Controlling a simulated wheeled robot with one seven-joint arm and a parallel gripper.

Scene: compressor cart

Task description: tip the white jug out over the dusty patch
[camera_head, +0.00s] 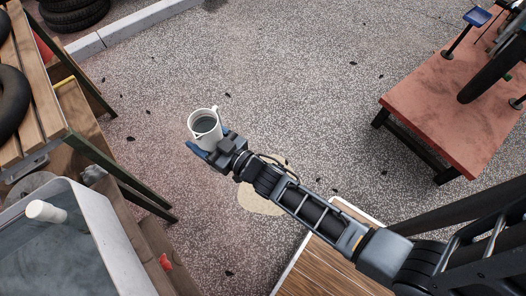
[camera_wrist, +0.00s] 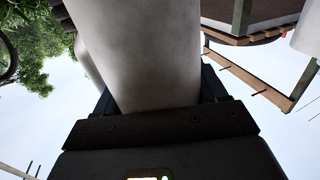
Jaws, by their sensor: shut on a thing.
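The white jug (camera_head: 204,126) is upright in my gripper, off the ground, with dark liquid or a dark inside showing through its open top. My gripper (camera_head: 208,149) is shut on it; the blue fingertips show beside the jug's lower part. In the wrist view the jug's pale wall (camera_wrist: 142,50) fills the middle between the fingers. The dusty patch (camera_head: 257,200) is a pale tan spot on the ground, lower right of the jug in the head view, partly hidden under my arm.
A wooden bench (camera_head: 38,85) with tires stands at the left. A grey tub (camera_head: 92,225) with a white cylinder is at lower left. A reddish table (camera_head: 450,115) is at right, a wooden top (camera_head: 325,270) at the bottom. Open speckled ground lies between, with small dark bits scattered about.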

